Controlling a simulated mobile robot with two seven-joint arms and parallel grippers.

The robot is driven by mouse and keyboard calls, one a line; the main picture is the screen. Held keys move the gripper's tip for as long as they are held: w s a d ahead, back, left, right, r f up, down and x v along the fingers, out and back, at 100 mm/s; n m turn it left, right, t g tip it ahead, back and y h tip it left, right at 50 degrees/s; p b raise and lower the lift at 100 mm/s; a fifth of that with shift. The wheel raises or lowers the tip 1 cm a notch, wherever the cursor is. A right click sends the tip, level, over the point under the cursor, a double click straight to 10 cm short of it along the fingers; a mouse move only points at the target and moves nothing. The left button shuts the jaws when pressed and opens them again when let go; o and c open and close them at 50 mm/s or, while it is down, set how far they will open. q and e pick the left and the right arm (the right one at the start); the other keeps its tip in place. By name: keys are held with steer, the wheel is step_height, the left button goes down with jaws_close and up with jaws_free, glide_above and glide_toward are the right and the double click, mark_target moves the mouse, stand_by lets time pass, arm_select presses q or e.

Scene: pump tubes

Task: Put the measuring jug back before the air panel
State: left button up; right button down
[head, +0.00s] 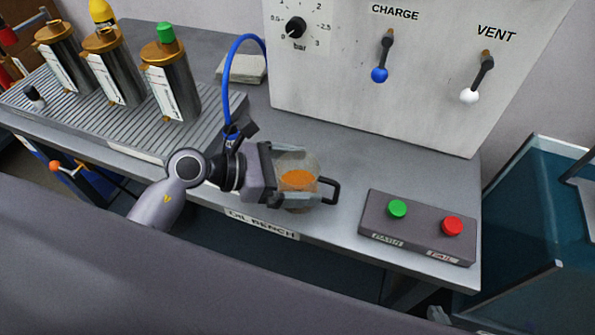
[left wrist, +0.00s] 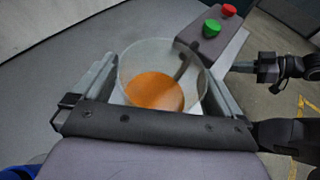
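The measuring jug (head: 298,163) is clear, with orange liquid inside and a dark handle on its right. My left gripper (head: 296,183) has one finger on each side of the jug and is shut on it. The jug looks upright over the front part of the bench, in front of the air panel (head: 370,100); I cannot tell if its base touches the bench. In the left wrist view the jug (left wrist: 160,75) sits between both fingers. A small grey part of my right gripper (head: 438,314) shows at the lower edge; its fingers are not clear.
A button box (head: 418,228) with green and red buttons stands right of the jug. A blue hose (head: 228,75) arches behind my left wrist. Several metal canisters (head: 170,85) stand on a ribbed tray (head: 150,140) at left. The bench (head: 350,155) is clear between jug and panel.

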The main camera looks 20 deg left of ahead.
arm_select(q)
steer(key=shift+r, duration=0.3)
steer(key=v, duration=1.2)
steer(key=shift+b, duration=0.45)
steer(key=shift+f, duration=0.15)
